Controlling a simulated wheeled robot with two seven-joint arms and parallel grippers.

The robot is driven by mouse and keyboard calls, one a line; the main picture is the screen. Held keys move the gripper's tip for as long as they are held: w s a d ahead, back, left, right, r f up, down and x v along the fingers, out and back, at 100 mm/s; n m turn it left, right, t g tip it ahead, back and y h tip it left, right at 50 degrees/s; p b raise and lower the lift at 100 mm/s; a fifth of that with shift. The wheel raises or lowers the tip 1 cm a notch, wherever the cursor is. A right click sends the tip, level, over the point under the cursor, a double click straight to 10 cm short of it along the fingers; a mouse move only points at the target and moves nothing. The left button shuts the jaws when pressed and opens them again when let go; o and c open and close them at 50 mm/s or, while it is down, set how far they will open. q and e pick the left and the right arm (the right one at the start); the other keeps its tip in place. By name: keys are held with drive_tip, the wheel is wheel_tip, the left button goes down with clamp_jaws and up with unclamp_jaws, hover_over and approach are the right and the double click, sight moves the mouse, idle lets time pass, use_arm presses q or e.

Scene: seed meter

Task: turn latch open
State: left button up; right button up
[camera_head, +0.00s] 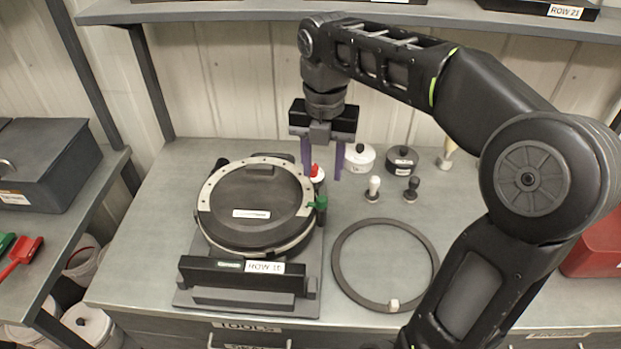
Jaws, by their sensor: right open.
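The seed meter (253,206), a round dark housing with a pale rim, sits on a grey base with a "ROW 16" label at the left of the workbench. At its right edge are a green latch part (319,203) and a red-and-white knob (316,173). My right gripper (322,172) points down with two purple fingers, open, around or just above the red-and-white knob. I cannot tell whether the fingers touch it. My left gripper is not in view.
A dark ring (385,264) lies flat on the workbench (160,230), right of the meter. Behind it stand a white lidded pot (359,158), a black pot (402,160) and two small knobbed pieces (374,190). A red bin (598,245) is at the far right. A shelf runs above.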

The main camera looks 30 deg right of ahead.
sight(322, 199)
drive_tip(key=shift+s, duration=0.25)
drive_tip(key=shift+w+f, duration=0.15)
drive_tip(key=shift+f, duration=0.2)
wheel_tip(322, 199, down, 2)
drive_tip(key=shift+f+b, duration=0.1)
drive_tip(key=shift+b, duration=0.8)
drive_tip(key=shift+f, duration=0.35)
drive_tip(key=shift+f+p, duration=0.45)
drive_tip(key=shift+f, duration=1.65)
drive_tip(key=shift+c, duration=0.5)
clamp_jaws()
